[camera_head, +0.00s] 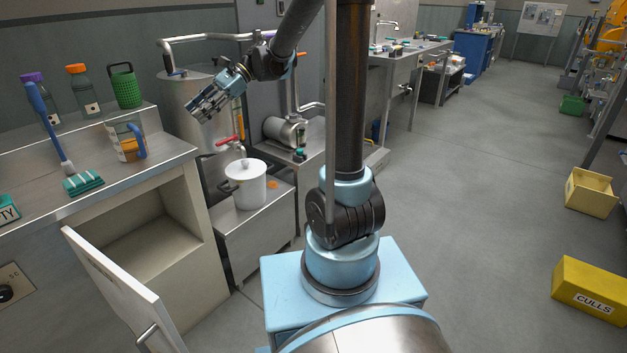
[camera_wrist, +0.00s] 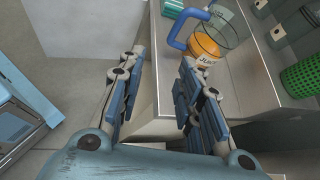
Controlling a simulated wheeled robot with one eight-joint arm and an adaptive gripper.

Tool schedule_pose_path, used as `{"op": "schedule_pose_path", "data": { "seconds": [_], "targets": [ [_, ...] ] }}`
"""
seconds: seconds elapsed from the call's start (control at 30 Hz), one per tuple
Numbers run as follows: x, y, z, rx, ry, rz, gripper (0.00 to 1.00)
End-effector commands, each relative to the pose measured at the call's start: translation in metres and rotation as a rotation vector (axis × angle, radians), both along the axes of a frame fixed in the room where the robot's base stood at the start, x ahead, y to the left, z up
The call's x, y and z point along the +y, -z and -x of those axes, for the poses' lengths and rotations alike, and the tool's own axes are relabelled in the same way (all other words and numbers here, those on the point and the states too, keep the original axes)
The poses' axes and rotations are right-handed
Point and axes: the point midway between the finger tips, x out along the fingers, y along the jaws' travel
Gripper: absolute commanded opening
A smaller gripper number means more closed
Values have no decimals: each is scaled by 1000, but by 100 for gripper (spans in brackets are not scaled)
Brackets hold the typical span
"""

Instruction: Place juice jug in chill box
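In the wrist view my gripper (camera_wrist: 158,72) is open and empty.
A green basket (camera_head: 125,87) and capped bottles (camera_head: 80,92) stand on the shelf behind the jug. A blue-handled brush (camera_head: 72,172) is left of it. A white lidded pot (camera_head: 246,184) stands on a lower steel stand.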

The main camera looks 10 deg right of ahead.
Motion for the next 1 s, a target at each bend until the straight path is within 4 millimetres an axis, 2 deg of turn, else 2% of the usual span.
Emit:
{"op": "schedule_pose_path", "data": {
  "seconds": [0.47,1.0],
  "targets": [
    [-108,42,75,-469,-109,219,33],
    [-235,116,160,-874,-441,539,33]
  ]
}}
